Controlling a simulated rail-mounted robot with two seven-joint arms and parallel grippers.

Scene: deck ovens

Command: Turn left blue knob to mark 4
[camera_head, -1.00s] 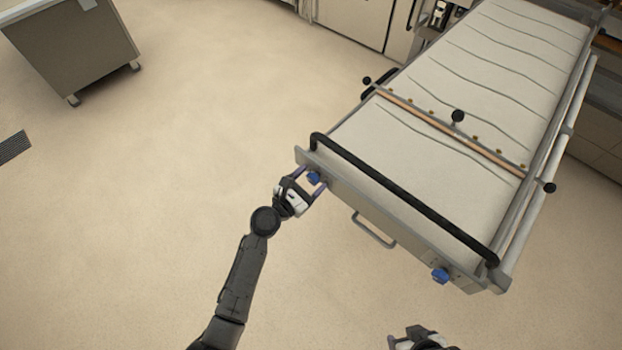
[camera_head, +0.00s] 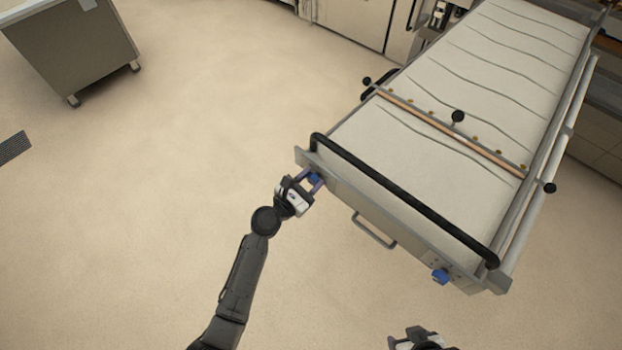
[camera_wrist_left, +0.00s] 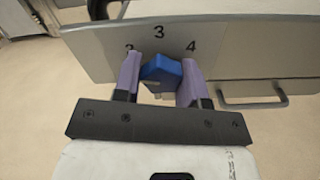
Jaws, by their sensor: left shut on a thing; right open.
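The left blue knob (camera_head: 314,178) sits on the front panel at the left end of the loader. It also shows in the left wrist view (camera_wrist_left: 163,72), below the number 3 on the panel, with 4 to its right and a partly covered number to its left. My left gripper (camera_head: 316,182) is at the knob, its two purple fingers (camera_wrist_left: 160,75) on either side of it, shut on it. The knob looks tilted in the grip; its exact pointer mark cannot be told. My right gripper (camera_head: 418,338) is at the bottom edge, partly out of frame, away from the panel.
A second blue knob (camera_head: 440,276) is at the panel's right end. A metal handle (camera_head: 373,232) sticks out between the knobs. A black bar (camera_head: 400,198) runs above the panel. A grey cabinet (camera_head: 72,48) stands far left.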

